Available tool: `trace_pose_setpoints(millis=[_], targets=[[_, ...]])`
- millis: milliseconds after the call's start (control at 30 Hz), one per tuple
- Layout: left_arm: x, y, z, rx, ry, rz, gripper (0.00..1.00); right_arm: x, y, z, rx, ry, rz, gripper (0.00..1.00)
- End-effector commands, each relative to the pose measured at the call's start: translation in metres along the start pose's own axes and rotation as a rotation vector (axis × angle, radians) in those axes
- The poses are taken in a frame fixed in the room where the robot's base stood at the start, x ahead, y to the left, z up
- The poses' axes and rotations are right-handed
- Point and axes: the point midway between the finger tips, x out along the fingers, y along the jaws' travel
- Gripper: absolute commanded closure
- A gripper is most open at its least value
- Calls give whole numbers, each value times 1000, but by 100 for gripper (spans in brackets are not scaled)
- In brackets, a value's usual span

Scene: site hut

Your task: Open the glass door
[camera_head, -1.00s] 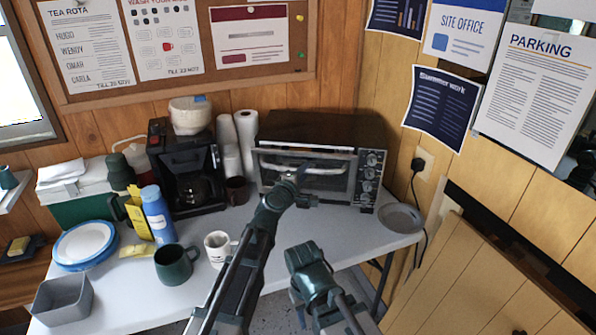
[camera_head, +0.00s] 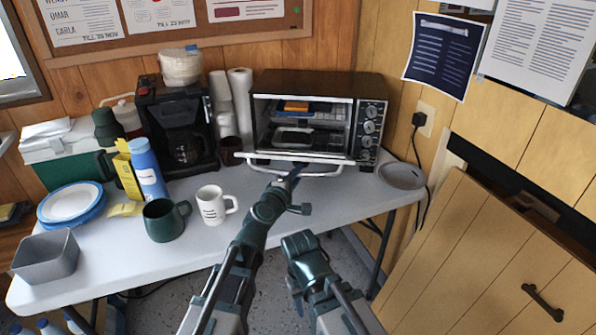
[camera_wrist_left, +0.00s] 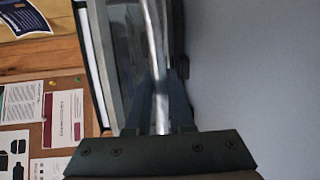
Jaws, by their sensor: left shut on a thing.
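The toaster oven (camera_head: 316,84) stands at the back right of the white table, a dark box with knobs on its right side. Its glass door (camera_head: 300,157) is swung down and forward, and the rack and inside of the oven show. My left gripper (camera_head: 291,176) is shut on the door's metal handle (camera_head: 256,165), near its middle. In the left wrist view the handle (camera_wrist_left: 154,45) runs between my fingers (camera_wrist_left: 160,105), with the glass door beside it. My right gripper (camera_head: 297,290) hangs low in front of the table; its fingers do not show clearly.
A white mug (camera_head: 212,205) and a green mug (camera_head: 163,220) stand left of my left arm. A coffee maker (camera_head: 178,128) is left of the oven, a grey plate (camera_head: 402,175) right of it. A wooden panel (camera_head: 485,265) is at right.

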Motion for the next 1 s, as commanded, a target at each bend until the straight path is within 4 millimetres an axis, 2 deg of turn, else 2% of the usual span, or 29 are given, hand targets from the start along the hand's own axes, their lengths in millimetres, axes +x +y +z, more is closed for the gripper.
trace_pose_setpoints(millis=[33,100,400,633,1000], targets=[[-2,-15,0,2,0,0,100,15,-1,-1,0,0,0,50],[-2,-24,0,2,0,0,100,23,-2,-1,0,0,0,50],[-3,-48,0,3,0,0,100,48,-4,-3,-1,0,3,50],[-3,-56,0,3,0,0,100,54,-4,-3,-1,0,5,50],[-3,-56,0,3,0,0,100,55,-4,-3,-1,0,5,50]])
